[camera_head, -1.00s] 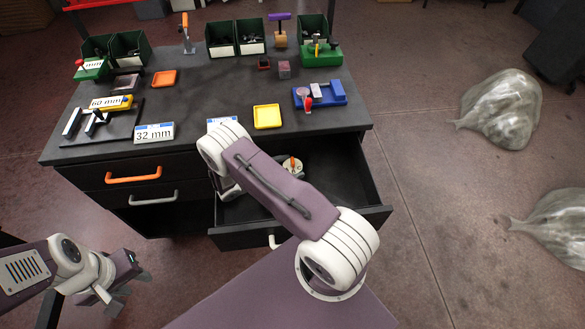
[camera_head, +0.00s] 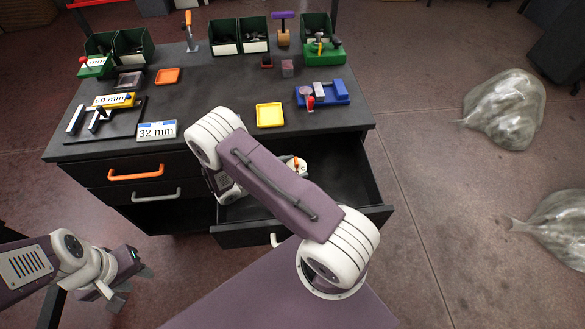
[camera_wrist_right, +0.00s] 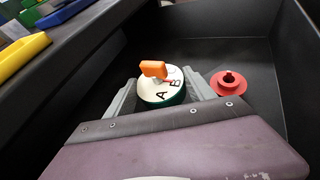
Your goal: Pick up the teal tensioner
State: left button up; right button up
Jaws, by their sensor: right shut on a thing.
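The teal tensioner (camera_wrist_right: 162,88) is a round piece with a white lettered top, a teal side and an orange lever. In the right wrist view it sits between the two grey fingers of my right gripper (camera_wrist_right: 162,95), which is shut on it, inside the open drawer (camera_wrist_right: 255,60).
A red flanged ring (camera_wrist_right: 229,83) lies in the drawer just right of the tensioner. Drawer walls stand close around. The table (camera_head: 215,85) above carries a yellow tray (camera_head: 270,115), a blue fixture (camera_head: 325,94), green bins (camera_head: 222,35) and a 32 mm sign (camera_head: 157,131).

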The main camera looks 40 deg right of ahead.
aim_at(293, 168)
notch_tip(293, 168, up, 10)
jog(key=p, duration=0.1)
jog(key=shift+r, duration=0.2)
